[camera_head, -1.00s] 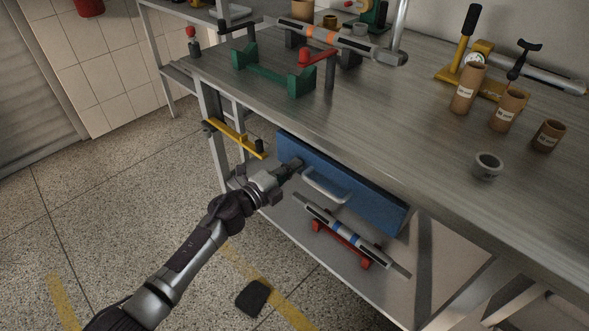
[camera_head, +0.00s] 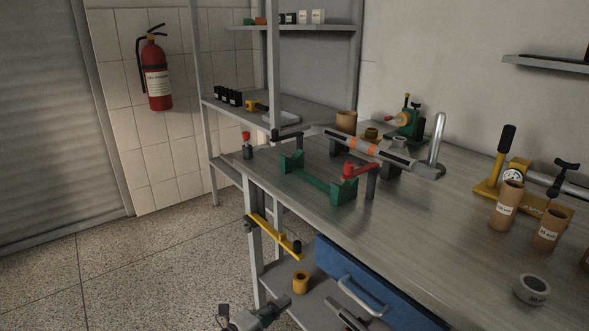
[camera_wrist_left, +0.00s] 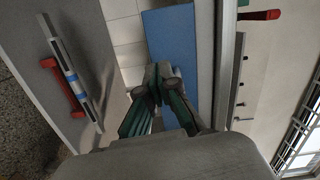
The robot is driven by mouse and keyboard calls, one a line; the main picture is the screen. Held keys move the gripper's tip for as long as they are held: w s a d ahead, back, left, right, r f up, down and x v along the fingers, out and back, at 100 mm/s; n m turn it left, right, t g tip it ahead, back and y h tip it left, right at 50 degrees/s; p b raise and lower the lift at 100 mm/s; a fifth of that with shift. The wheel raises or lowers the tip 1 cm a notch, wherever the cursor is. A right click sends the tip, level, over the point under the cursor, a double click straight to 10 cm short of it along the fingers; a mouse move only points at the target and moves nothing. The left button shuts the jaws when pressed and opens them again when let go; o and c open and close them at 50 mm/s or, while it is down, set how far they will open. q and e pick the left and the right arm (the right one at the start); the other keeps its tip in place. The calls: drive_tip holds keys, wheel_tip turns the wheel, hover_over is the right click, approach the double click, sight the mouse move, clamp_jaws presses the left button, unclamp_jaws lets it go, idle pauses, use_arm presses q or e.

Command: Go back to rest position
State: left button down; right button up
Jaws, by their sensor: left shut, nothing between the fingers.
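My left gripper (camera_head: 276,309) shows at the bottom edge of the head view, left of and below the blue drawer (camera_head: 368,292). Most of its arm is out of the picture. In the left wrist view my left gripper (camera_wrist_left: 158,80) has its fingertips together, with nothing between them. The blue drawer front (camera_wrist_left: 170,40) lies beyond the fingertips in that view. My right gripper is not in view.
The metal workbench (camera_head: 420,225) carries a green stand (camera_head: 318,182), a tool with an orange band (camera_head: 362,147) and cardboard tubes. A yellow roll (camera_head: 300,281) sits on the lower shelf. A fire extinguisher (camera_head: 157,75) hangs on the wall. The floor at left is clear.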

use_arm(q)
drive_tip(key=s+a+f+n+g+y, duration=0.1)
drive_tip(key=s+a+f+n+y, duration=0.4)
drive_tip(key=f, duration=0.5)
drive_tip(key=s+a+f+n+g+y, duration=0.1)
drive_tip(key=s+a+f+n+y, duration=0.2)
drive_tip(key=s+a+f+n, duration=0.45)
drive_tip(key=s+a+f+n+g+y, duration=0.25)
drive_tip(key=f+n+y, duration=0.2)
drive_tip(key=f, duration=0.75)
drive_tip(key=s+a+f+n+g, duration=0.2)
drive_tip(key=s+f+n, duration=0.15)
drive_tip(key=s, duration=0.55)
drive_tip(key=s+a+f+n+g, duration=0.1)
drive_tip(key=s+f+n+g, duration=0.3)
drive_tip(key=s, duration=0.6)
drive_tip(key=s+a+r+p, duration=0.1)
drive_tip(key=s+p, duration=0.6)
drive_tip(key=s, duration=0.1)
drive_tip(key=s+a+r+m+p, duration=0.1)
drive_tip(key=s+p, duration=0.6)
drive_tip(key=s, duration=0.2)
drive_tip(key=shift+a+r+g, duration=0.25)
drive_tip(key=shift+g, duration=0.2)
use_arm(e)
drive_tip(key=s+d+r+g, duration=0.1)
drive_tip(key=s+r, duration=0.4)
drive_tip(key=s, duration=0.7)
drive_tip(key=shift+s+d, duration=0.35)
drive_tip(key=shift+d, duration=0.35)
